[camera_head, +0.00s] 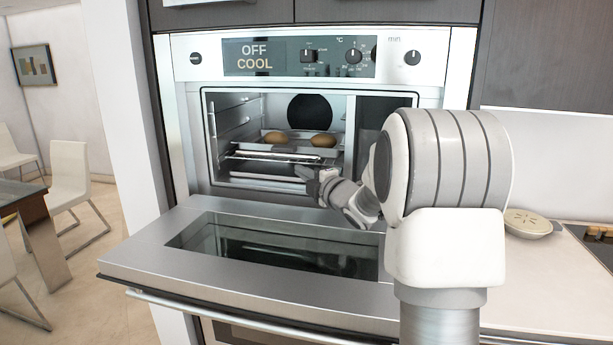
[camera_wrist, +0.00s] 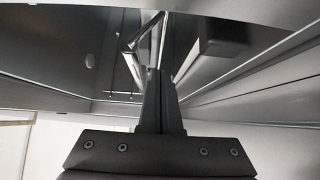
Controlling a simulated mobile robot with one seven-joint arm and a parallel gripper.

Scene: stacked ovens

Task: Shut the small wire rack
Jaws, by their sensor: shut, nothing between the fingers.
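The small wire rack (camera_head: 270,157) is in the upper oven's cavity, below a tray with two brown round items, and its front edge lies near the oven mouth. My gripper (camera_head: 302,171) is shut and empty at the oven mouth, just below and right of the rack's front edge. In the wrist view the closed fingers (camera_wrist: 160,74) point to thin metal bars (camera_wrist: 136,56), which look like part of the rack. I cannot tell whether the fingertips touch it. My arm hides the right part of the oven front.
The oven door (camera_head: 145,255) is folded down, open below the cavity, under my gripper. The tray (camera_head: 262,147) sits further in. The control panel (camera_head: 300,56) reads "OFF COOL". A counter with a round lidded dish (camera_head: 528,223) stands at the right.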

